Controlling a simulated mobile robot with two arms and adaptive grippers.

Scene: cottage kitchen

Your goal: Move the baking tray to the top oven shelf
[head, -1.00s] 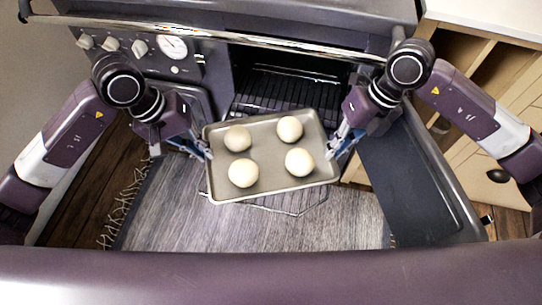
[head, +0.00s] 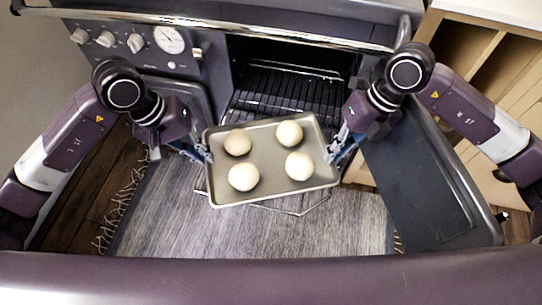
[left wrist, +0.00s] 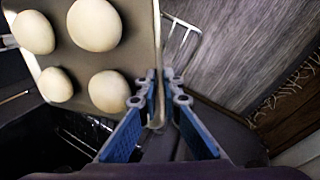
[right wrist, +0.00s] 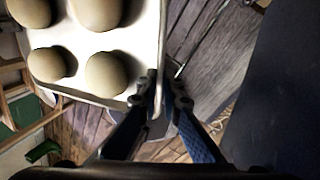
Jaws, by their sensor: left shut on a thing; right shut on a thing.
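The grey baking tray (head: 270,163) carries several pale round dough balls and hangs in front of the open oven (head: 290,75), slightly tilted in the picture. My left gripper (head: 207,155) is shut on its left rim; this grip also shows in the left wrist view (left wrist: 160,95). My right gripper (head: 332,152) is shut on its right rim, as the right wrist view (right wrist: 163,98) shows too. Dark wire racks (head: 285,90) are inside the oven behind the tray. The tray hides part of the oven's lower front.
The oven door (head: 415,180) stands open on the right, beside my right arm. The knobbed control panel (head: 135,42) and front rail (head: 220,30) are above. A wire rack (head: 310,207) sticks out below the tray. A grey rug (head: 250,228) covers the floor.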

